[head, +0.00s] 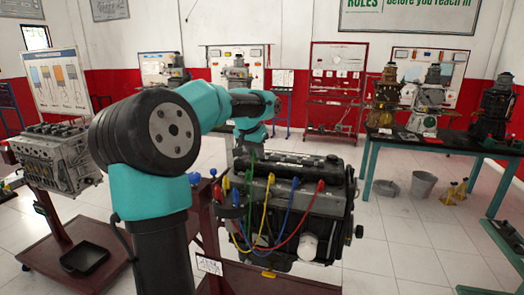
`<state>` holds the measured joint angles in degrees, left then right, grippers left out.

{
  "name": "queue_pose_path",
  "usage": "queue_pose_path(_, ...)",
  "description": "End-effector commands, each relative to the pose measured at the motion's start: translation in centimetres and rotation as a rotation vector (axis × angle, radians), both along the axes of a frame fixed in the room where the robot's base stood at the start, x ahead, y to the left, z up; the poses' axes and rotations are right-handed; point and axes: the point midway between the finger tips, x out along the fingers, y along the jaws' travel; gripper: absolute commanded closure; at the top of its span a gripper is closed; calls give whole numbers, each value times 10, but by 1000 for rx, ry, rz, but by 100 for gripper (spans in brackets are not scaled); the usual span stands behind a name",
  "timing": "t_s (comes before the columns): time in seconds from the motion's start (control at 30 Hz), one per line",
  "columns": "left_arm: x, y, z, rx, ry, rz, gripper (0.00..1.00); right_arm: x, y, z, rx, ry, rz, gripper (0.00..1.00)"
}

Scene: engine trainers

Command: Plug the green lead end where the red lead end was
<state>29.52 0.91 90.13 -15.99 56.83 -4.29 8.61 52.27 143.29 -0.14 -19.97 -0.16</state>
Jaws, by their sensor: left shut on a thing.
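The engine (305,215) stands on a dark red stand with colored leads across its near side. My left gripper (247,148) is above the engine's left part, small and partly hidden by my wrist. It is shut on the green lead end (253,156), which stands higher than the other ends. The green lead (250,190) hangs down from it. The red lead end (320,187) is at the right on the engine top, and its lead (298,232) curves down to the left. I cannot tell how firmly the red end is seated. My right gripper is not in view.
A blue lead end (296,183) and a yellow one (270,180) stand left of the red end. Several lead ends crowd the engine's left side. Another engine (55,160) is at left. A table (440,149) with engine parts is at right. Open floor lies between.

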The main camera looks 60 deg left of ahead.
Motion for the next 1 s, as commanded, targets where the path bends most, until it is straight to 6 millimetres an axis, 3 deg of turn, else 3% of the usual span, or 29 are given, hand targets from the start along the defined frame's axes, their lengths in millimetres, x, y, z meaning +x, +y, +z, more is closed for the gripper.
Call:
queue_pose_path(0.6, -37, 28, 0, 0, 0, 1, 100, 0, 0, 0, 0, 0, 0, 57)
queue_pose_path(1.0, -38, 28, -1, -1, 0, 0, 100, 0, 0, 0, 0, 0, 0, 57)
